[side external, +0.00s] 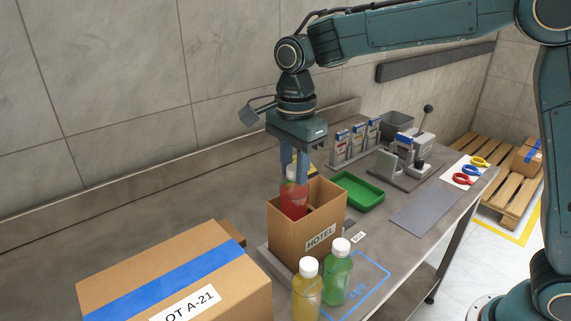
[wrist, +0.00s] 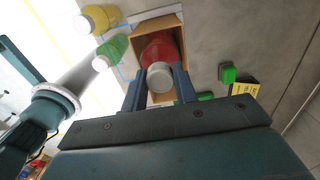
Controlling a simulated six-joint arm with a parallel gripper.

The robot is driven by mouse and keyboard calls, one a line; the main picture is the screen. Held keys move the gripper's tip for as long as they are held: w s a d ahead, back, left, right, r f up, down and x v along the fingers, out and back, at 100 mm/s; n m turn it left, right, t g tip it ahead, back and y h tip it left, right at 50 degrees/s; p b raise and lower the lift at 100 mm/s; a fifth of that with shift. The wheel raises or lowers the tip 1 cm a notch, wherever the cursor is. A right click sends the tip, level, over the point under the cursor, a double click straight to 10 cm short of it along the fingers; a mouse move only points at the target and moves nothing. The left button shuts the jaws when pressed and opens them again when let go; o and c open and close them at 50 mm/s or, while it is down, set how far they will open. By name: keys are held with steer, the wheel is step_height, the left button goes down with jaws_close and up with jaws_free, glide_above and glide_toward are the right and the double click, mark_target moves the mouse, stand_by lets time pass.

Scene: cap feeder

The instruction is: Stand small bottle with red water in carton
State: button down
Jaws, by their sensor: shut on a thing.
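A small bottle with red liquid and a white cap (side external: 293,199) is upright, its lower part inside the open carton (side external: 287,236) labelled HOTEL. My gripper (side external: 294,172) is shut on the bottle near its cap, above the carton opening. In the wrist view the red bottle (wrist: 160,50) shows between my two fingers, with the carton's walls (wrist: 153,25) around it. The carton's front wall hides the bottle's base, so I cannot tell whether it touches the carton floor.
A yellow bottle (side external: 306,292) and a green bottle (side external: 338,273) stand close in front of the carton. A large taped box (side external: 170,275) is at the front left. A green tray (side external: 357,193) lies behind the carton. A grey mat (side external: 424,209) is bare.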

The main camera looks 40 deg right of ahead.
mark_target(294, 182)
steer(key=shift+f, duration=3.05)
steer(key=c, duration=1)
jaws_free()
steer(key=c, duration=0.4)
steer(key=shift+r, duration=0.1)
